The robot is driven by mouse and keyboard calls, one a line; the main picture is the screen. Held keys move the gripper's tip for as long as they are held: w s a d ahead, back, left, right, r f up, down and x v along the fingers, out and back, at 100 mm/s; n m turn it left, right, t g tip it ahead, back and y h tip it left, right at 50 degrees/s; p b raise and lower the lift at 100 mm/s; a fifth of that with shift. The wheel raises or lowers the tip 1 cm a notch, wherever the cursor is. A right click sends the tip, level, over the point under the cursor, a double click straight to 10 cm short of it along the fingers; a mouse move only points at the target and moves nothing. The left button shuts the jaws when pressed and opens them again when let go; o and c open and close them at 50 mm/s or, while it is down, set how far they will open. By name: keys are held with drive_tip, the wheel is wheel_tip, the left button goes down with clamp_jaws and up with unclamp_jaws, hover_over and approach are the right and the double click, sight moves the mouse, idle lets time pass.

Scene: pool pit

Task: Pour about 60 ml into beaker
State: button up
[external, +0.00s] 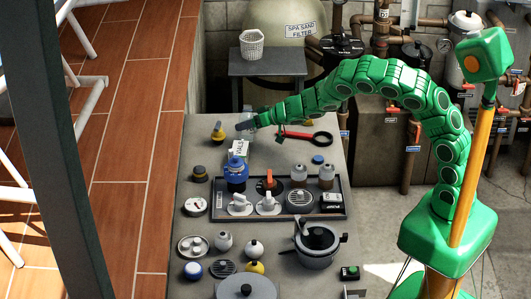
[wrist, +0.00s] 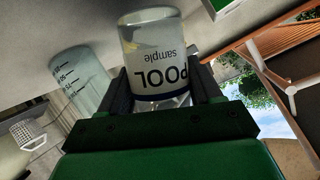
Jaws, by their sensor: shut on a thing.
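My gripper (wrist: 165,100) is shut on a clear bottle (wrist: 152,48) with a white "POOL sample" label. The bottle stands between the fingers in the wrist view, where its label reads upside down. Its lower part in the picture is hidden by the gripper. The clear graduated beaker (wrist: 80,82) is left of the bottle in the wrist view, apart from it. Its contents cannot be made out. In the external view my gripper (external: 245,124) is at the far end of the bench, and the bottle and beaker are hard to tell apart there.
A blue-capped bottle (external: 236,174) and a dark tray (external: 335,212) are nearer. A white basket (external: 251,44) stands behind.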

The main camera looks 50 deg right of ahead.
sight(251, 113)
drive_tip(key=shift+w+d+r+m+g+y, duration=0.2)
drive_tip(key=shift+r+m, duration=0.1)
drive_tip(key=shift+r, duration=0.15)
drive_tip(key=shift+w+d+r+m+g+y, duration=0.1)
drive_tip(key=shift+d+r+m+g+y, duration=0.1)
drive_tip(key=shift+r+m, duration=0.15)
drive_tip(key=shift+w+d+r+m+g+y, duration=0.15)
drive_tip(key=shift+r+m+y, duration=0.1)
drive_tip(key=shift+r, duration=0.25)
drive_tip(key=shift+s+a+r+m+y, duration=0.15)
drive_tip(key=shift+r+m+y, duration=0.2)
drive_tip(key=shift+r+m, duration=0.2)
drive_tip(key=shift+s+a+f+m+g+y, duration=0.1)
drive_tip(key=shift+f+m+g+y, duration=0.25)
drive_tip(key=shift+f, duration=0.55)
drive_tip(key=shift+s+a+f+m+y, duration=0.1)
drive_tip(key=shift+a+f+m+y, duration=0.05)
drive_tip(key=shift+f+m+y, duration=0.4)
drive_tip(key=shift+s+a+r+m+g+y, duration=0.1)
drive_tip(key=shift+r+m+g+y, duration=0.3)
drive_tip(key=shift+r+m, duration=0.25)
drive_tip(key=shift+f, duration=0.1)
drive_tip(key=shift+w+d+f+m+y, duration=0.1)
drive_tip(key=shift+w+d+m+y, duration=0.2)
drive_tip(key=shift+m+y, duration=0.25)
drive_tip(key=shift+r+m+p, duration=0.3)
drive_tip(key=shift+r+m, duration=0.05)
drive_tip(key=shift+m, duration=0.1)
